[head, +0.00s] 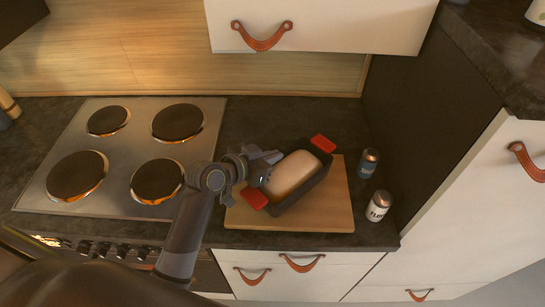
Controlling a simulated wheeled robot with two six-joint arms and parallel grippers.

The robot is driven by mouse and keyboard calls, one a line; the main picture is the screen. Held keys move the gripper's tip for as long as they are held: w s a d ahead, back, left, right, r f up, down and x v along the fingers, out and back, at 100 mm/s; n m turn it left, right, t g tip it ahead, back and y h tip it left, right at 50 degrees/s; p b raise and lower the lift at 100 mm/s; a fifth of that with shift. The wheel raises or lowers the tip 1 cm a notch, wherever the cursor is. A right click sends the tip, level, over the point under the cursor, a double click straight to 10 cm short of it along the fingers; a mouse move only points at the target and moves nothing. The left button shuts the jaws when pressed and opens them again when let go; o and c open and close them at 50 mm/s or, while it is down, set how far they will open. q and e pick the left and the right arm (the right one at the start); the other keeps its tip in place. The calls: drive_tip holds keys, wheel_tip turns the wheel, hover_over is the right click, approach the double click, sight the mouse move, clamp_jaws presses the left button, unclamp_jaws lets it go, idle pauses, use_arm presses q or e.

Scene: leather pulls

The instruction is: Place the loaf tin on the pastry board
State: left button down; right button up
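The loaf tin (310,187) is dark, with a red grip at each end and a pale loaf in it. It lies diagonally over the light wooden pastry board (330,212) and appears to rest on it. Its far red grip (322,144) shows past the board's back edge; its near red grip (254,197) is over the board's left part. My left gripper (272,167) is at the tin's left long side, with its fingers apart. I cannot tell whether it touches the tin. My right gripper is not in view.
Two cans stand right of the board: a dark one (369,163) and a white-topped, labelled one (378,206). A hob (137,150) with several burners lies to the left. A tall dark cabinet side (415,120) closes off the right. The counter behind the board is clear.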

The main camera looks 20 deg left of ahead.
use_arm(q)
drive_tip(key=shift+f, duration=0.25)
drive_tip(key=shift+f, duration=0.15)
drive_tip(key=c, duration=1.7)
unclamp_jaws()
drive_tip(key=shift+s+a, duration=0.1)
drive_tip(key=shift+b+v, duration=0.9)
drive_tip(key=shift+v, duration=5.05)
